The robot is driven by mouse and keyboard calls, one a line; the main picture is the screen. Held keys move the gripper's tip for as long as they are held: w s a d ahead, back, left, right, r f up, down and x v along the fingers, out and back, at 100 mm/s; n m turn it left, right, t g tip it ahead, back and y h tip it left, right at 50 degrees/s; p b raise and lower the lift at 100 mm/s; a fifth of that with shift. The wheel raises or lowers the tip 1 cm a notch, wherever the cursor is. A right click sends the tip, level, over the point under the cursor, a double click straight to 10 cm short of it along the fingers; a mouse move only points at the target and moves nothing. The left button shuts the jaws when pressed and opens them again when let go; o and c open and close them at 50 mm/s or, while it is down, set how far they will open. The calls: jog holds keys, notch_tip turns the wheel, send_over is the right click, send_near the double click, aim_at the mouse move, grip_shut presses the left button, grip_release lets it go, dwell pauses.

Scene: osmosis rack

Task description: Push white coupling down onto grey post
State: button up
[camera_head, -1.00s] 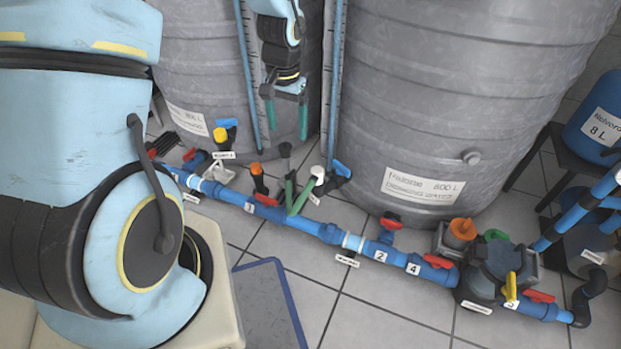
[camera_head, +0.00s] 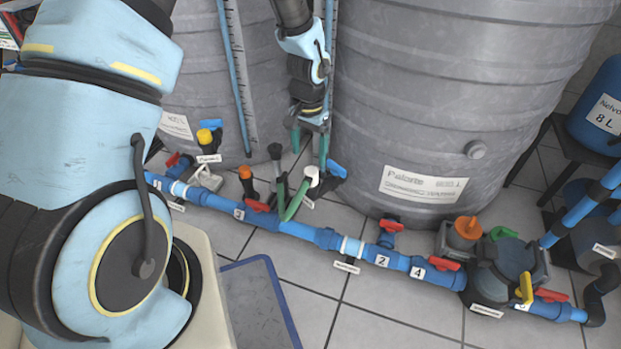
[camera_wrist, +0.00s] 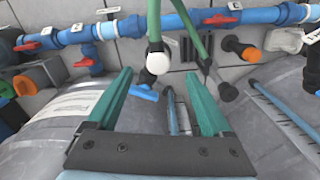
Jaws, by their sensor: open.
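The white coupling (camera_head: 312,175) is a small pale cap at the upper end of a green tube, above the blue pipe. It also shows in the wrist view as a round white end (camera_wrist: 158,62). Just left of it in the head view stands a dark grey post-like piece (camera_head: 275,153), beside another green tube. Any post under the coupling is hidden. My gripper (camera_head: 311,145) points down above and slightly behind the coupling, with green fingers apart. In the wrist view my gripper (camera_wrist: 159,78) is open and empty, with the coupling in line between and beyond its fingertips.
A large grey tank (camera_head: 400,110) stands close on the right, another (camera_head: 185,80) on the left. A blue pipe (camera_head: 295,228) with red-handled valves runs across below. A blue-handled valve (camera_head: 337,169) is close right of the coupling; an orange-topped valve (camera_head: 246,175) stands left.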

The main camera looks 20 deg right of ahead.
aim_at(310, 171)
jog(key=shift+f+b, duration=0.4)
jog(key=shift+f, duration=1.3)
jog(key=f+b, duration=0.3)
jog(key=f, duration=0.2)
jog(key=shift+d+f, duration=0.15)
jog(key=shift+d, duration=0.05)
grip_shut()
